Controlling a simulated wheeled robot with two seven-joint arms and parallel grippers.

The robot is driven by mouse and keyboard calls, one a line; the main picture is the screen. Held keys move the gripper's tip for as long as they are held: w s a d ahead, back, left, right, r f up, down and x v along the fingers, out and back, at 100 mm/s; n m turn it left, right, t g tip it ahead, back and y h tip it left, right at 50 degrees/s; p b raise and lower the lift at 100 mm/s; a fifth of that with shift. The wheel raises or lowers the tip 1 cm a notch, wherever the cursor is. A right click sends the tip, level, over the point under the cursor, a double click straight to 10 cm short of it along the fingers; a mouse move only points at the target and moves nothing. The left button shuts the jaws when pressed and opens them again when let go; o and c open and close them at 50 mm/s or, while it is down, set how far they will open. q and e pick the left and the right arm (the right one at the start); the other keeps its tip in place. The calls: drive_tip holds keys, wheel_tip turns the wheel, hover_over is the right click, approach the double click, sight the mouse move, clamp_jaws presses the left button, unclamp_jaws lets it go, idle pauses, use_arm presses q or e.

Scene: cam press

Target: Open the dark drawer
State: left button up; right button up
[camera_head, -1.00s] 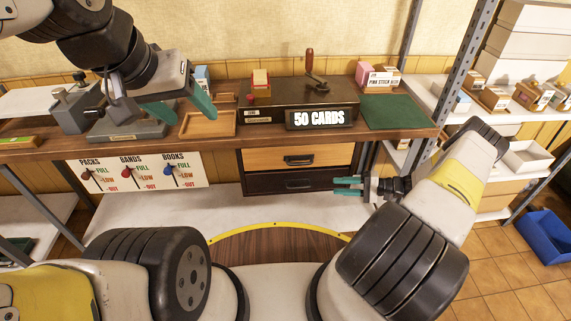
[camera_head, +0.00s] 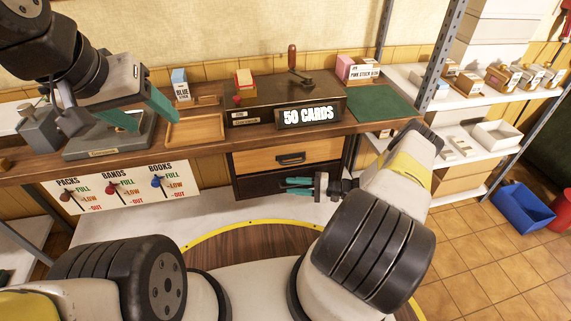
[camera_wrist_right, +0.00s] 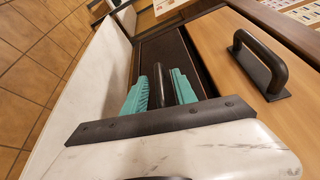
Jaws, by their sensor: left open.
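The dark drawer (camera_head: 254,186) is the lower one under the bench, below a light wood drawer (camera_head: 262,160). It looks closed. My right gripper (camera_head: 299,187) is in front of its face and covers its handle in the head view. In the right wrist view the gripper's teal fingers (camera_wrist_right: 161,88) stand apart, one on each side of the dark bar handle (camera_wrist_right: 161,82); whether they touch it I cannot tell. My left gripper (camera_head: 148,116) is open and empty above the bench at the left, near a wooden tray.
The bench (camera_head: 215,149) carries a wooden tray (camera_head: 222,131), a "50 CARDS" box (camera_head: 268,99) and a green mat (camera_head: 380,103). A panel of levers (camera_head: 122,187) hangs below its front edge. Shelves with boxes stand right; a blue bin (camera_head: 524,207) is on the floor.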

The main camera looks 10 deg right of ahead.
drive_tip(key=shift+a, duration=0.15)
clamp_jaws()
idle(1.4)
